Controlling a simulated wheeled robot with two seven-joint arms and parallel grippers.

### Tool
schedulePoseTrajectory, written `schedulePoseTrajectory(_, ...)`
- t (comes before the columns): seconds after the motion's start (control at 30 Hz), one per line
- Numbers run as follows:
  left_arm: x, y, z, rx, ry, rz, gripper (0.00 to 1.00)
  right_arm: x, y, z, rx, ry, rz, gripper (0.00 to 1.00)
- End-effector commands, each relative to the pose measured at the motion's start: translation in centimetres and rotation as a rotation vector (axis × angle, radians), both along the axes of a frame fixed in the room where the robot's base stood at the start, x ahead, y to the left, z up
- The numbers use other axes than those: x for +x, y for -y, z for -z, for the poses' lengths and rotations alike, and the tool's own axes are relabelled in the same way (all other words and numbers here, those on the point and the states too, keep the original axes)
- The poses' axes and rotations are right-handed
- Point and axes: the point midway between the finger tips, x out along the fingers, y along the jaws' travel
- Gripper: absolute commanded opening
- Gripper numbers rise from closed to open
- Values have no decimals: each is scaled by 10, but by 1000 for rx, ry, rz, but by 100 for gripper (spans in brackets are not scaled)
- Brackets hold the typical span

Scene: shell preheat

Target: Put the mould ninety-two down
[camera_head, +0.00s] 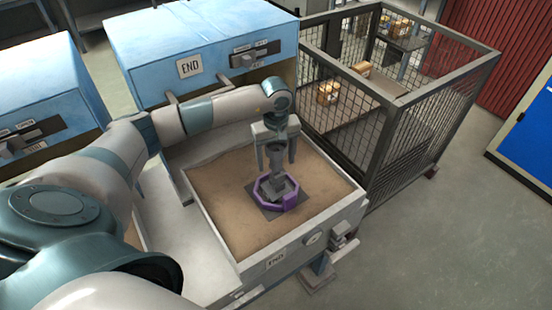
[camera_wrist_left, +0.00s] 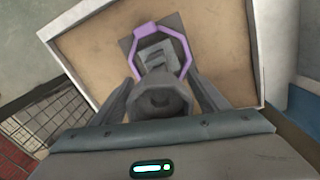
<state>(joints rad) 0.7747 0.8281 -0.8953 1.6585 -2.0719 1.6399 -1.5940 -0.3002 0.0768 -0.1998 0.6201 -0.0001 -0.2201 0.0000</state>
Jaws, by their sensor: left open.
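The mould (camera_head: 272,173) is a grey piece with a cup-shaped top, which shows as a round opening in the left wrist view (camera_wrist_left: 158,100). It stands inside a purple eight-sided frame (camera_head: 291,201), which also shows in the wrist view (camera_wrist_left: 183,50). The frame is on a dark square plate on the brown bed of a pale tray (camera_head: 310,222). My left gripper (camera_head: 277,160) is open above the frame, pointing down, with one finger on each side of the mould's upper part. Finger contact cannot be told. My right gripper is out of view.
A mesh cage (camera_head: 395,135) with boxes inside stands close to the tray's right. The brown bed around the plate is clear.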

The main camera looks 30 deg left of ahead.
Motion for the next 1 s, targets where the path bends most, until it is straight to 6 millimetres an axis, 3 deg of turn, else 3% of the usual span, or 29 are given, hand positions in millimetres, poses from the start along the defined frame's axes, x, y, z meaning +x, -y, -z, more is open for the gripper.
schedulePoseTrajectory(0.07,0,0,-6,0,0,0,68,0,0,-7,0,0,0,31)
schedulePoseTrajectory(0.17,2,0,-14,-1,4,0,68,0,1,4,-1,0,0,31)
schedulePoseTrajectory(0.7,1,0,-106,0,4,0,68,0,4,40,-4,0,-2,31)
schedulePoseTrajectory(1.0,0,0,-124,0,0,0,68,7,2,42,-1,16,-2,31)
